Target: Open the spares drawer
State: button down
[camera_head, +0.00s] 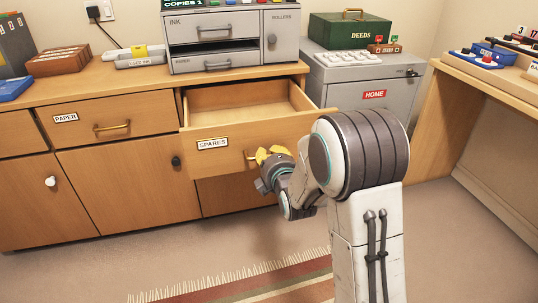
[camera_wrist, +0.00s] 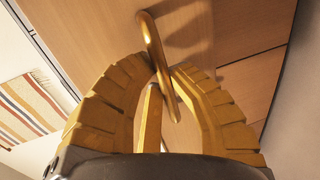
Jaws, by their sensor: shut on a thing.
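The spares drawer (camera_head: 225,143), labelled SPARES, is pulled well out of the wooden cabinet, and its inside looks empty. My gripper (camera_head: 270,154), with yellow fingers, is at the right part of the drawer's front. In the wrist view my gripper (camera_wrist: 165,75) is shut on the brass drawer handle (camera_wrist: 155,45), whose bar passes between the fingertips. In the head view the fingers and my arm hide most of the handle and the right part of the drawer front.
The paper drawer (camera_head: 90,122) to the left is shut. A grey cabinet (camera_head: 375,90) with a HOME label stands to the right, beside a wooden desk (camera_head: 480,75). A striped rug (camera_head: 250,285) lies on the floor in front.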

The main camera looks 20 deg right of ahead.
dwell(0.3)
jog(key=c, duration=1.1)
grip_release()
jog(key=shift+v, duration=3.8)
